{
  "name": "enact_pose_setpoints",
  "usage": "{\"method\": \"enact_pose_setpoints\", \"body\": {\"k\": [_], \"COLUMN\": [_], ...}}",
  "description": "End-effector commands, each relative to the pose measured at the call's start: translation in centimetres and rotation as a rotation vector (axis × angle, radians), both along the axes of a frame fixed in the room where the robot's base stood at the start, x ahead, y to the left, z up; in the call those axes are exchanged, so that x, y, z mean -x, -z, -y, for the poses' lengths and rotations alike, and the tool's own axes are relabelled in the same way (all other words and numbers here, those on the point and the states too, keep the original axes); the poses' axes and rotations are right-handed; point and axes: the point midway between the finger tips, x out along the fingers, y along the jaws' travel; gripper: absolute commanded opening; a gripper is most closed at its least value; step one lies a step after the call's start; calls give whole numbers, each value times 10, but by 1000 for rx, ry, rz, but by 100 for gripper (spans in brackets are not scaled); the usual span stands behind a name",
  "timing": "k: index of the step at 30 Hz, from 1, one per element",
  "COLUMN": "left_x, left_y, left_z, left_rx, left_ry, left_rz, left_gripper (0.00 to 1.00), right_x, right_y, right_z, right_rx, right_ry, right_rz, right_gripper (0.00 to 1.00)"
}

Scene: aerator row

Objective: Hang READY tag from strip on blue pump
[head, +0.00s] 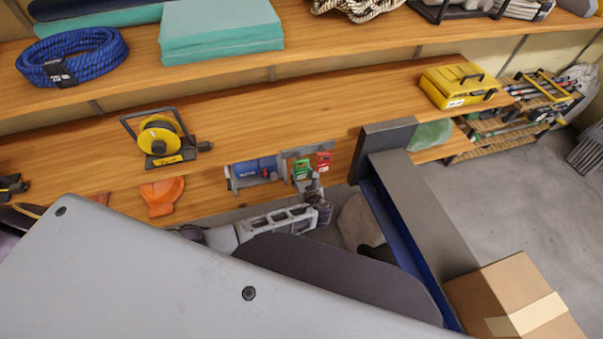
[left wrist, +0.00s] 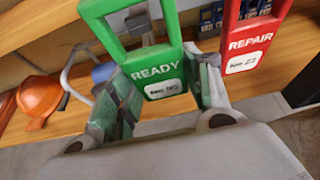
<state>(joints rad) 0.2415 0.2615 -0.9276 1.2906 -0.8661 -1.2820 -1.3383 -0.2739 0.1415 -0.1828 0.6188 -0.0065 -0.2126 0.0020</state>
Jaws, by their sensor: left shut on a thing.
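The green READY tag (left wrist: 163,72) is upright between the two fingers of my left gripper (left wrist: 165,95), which is shut on its sides. A grey peg shows inside the tag's loop; I cannot tell if they touch. In the head view the green tag (head: 302,169) is small, beside the red REPAIR tag (head: 324,161) in front of the grey strip (head: 290,155). My left gripper (head: 318,200) is just below them. The blue pump (head: 257,168) lies left of the tags. The red REPAIR tag (left wrist: 247,42) is right of the green one in the left wrist view.
The wooden shelf above holds a yellow reel (head: 159,136) and a yellow case (head: 459,86). An orange object (head: 163,196) sits left of the pump. A cardboard box (head: 515,298) stands at lower right. Grey floor (head: 490,205) is open at right.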

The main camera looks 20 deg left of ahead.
Motion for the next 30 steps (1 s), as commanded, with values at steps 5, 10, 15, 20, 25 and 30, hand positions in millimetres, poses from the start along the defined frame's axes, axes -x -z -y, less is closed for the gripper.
{"method": "enact_pose_setpoints", "body": {"k": [5,10,15,20,25,30], "left_x": [4,9,13,17,21,25], "left_y": [-1,-1,-1,-1,-1,-1], "left_z": [3,6,9,12,15,18], "left_rx": [-1,-1,0,1,2,0], "left_ry": [0,0,0,0,1,1], "left_rz": [-1,-1,0,0,0,0], "left_gripper": [30,30,30,30,30,30], "right_x": [0,0,0,0,0,0], "right_y": [-3,-5,-8,-11,-13,-14], "right_z": [-3,1,10,16,16,10], "right_rx": [-3,1,11,17,17,11], "right_ry": [1,0,-3,-5,-5,-3], "right_rz": [0,0,0,0,0,0], "right_gripper": [40,40,40,40,40,40]}}
